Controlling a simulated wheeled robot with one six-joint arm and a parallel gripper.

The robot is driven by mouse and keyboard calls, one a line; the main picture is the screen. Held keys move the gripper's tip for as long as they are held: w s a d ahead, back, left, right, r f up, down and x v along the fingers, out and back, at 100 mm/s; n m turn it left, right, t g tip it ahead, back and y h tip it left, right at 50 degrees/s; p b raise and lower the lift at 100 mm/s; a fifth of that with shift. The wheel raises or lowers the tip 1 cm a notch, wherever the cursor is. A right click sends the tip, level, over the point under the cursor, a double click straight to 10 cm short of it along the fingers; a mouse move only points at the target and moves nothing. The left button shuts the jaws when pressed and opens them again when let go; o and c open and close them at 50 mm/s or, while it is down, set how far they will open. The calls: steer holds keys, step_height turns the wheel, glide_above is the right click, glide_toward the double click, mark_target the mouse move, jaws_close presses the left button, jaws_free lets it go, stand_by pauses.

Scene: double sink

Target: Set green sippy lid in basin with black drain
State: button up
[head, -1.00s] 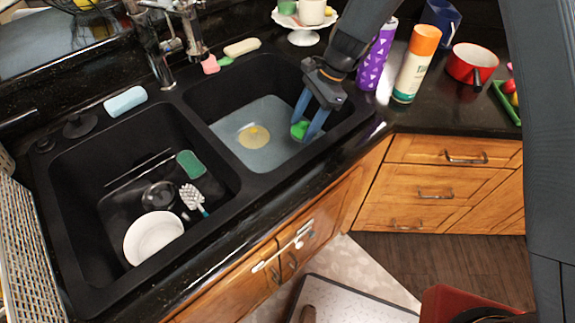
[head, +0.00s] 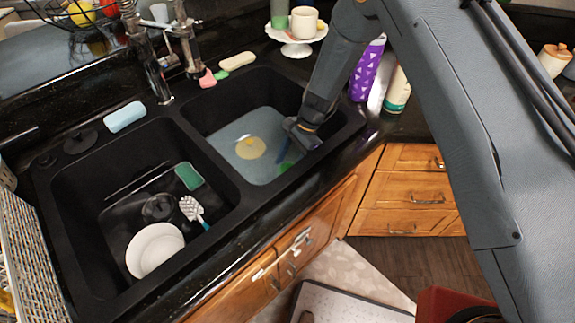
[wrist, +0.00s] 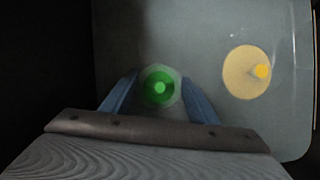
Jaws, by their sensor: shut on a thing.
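The green sippy lid (wrist: 159,87) is round with a raised middle and sits between the blue fingers of my gripper (wrist: 158,92) in the wrist view. In the head view the lid (head: 285,167) shows as a small green patch at the near right of the right basin (head: 235,165). My gripper (head: 287,152) reaches down into that basin and is shut on the lid; my wrist partly hides it. The right basin has a grey-blue floor and a yellow disc (head: 250,147). The left basin (head: 95,222) is black inside, with a dark round drain (head: 158,207).
The left basin holds a white bowl (head: 154,248), a white brush (head: 191,208) and a green sponge (head: 189,176). A black divider (head: 207,152) separates the basins. The faucet (head: 155,72) stands behind them.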

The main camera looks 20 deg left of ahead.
steer(key=shift+f, duration=0.7)
steer(key=shift+f, duration=0.1)
steer(key=shift+f, duration=0.1)
steer(key=o, duration=1)
steer(key=shift+w+r, duration=0.1)
steer(key=shift+r, duration=0.3)
steer(key=b+v, duration=0.3)
steer(key=v, duration=0.8)
steer(key=shift+d+r, duration=0.15)
steer(key=shift+r, duration=0.15)
